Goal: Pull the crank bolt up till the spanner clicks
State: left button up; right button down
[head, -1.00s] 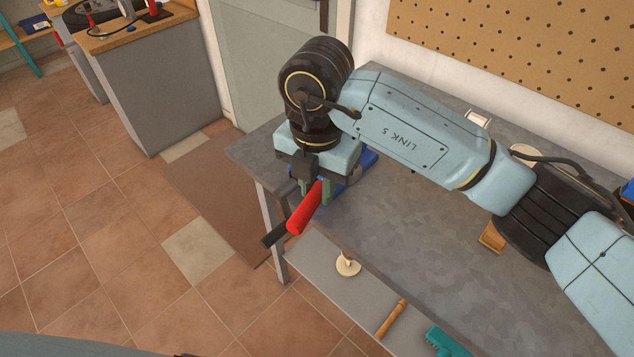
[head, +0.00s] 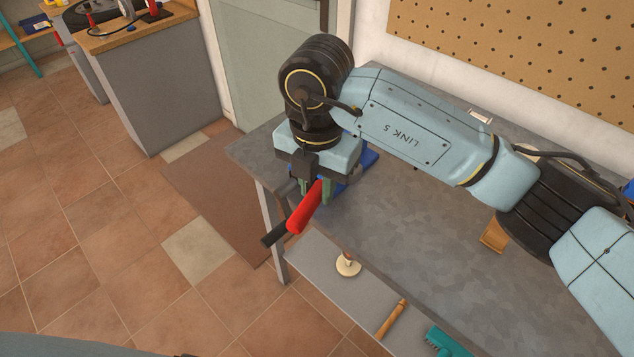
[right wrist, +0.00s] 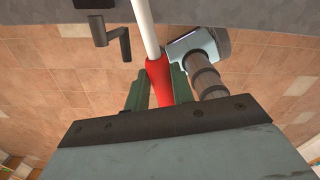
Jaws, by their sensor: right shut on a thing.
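My right gripper (head: 315,190) is at the near left corner of the metal bench. It is shut on the red handle (head: 303,210) of the spanner, which slants down over the bench edge. In the right wrist view the red handle (right wrist: 157,75) sits between the green fingers (right wrist: 155,95), and a pale shaft (right wrist: 145,28) runs from it to the top edge. A dark crank (right wrist: 118,40) shows left of the shaft, apart from it. A dark bar (head: 273,236) shows beside the red handle in the head view. The crank bolt cannot be made out. My left gripper is not in view.
The grey bench (head: 400,240) has free room right of the gripper. A blue part (head: 368,160) is half hidden behind the gripper. A wooden block (head: 493,236) lies on the bench. A lower shelf (head: 325,285) holds a wood-handled tool (head: 392,319) and a teal brush (head: 446,342).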

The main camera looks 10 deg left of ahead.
jog(key=shift+f, duration=0.15)
dwell(0.4)
jog(key=shift+f+b, duration=1)
jog(key=shift+f, duration=0.05)
jog(key=w+a+m+b, duration=0.1)
jog(key=w+a+m, duration=0.4)
jog(key=a+m, duration=0.2)
jog(key=shift+w+a+m, duration=0.15)
jog(key=shift+a+m, duration=0.05)
jog(key=shift+m, duration=0.1)
dwell(0.3)
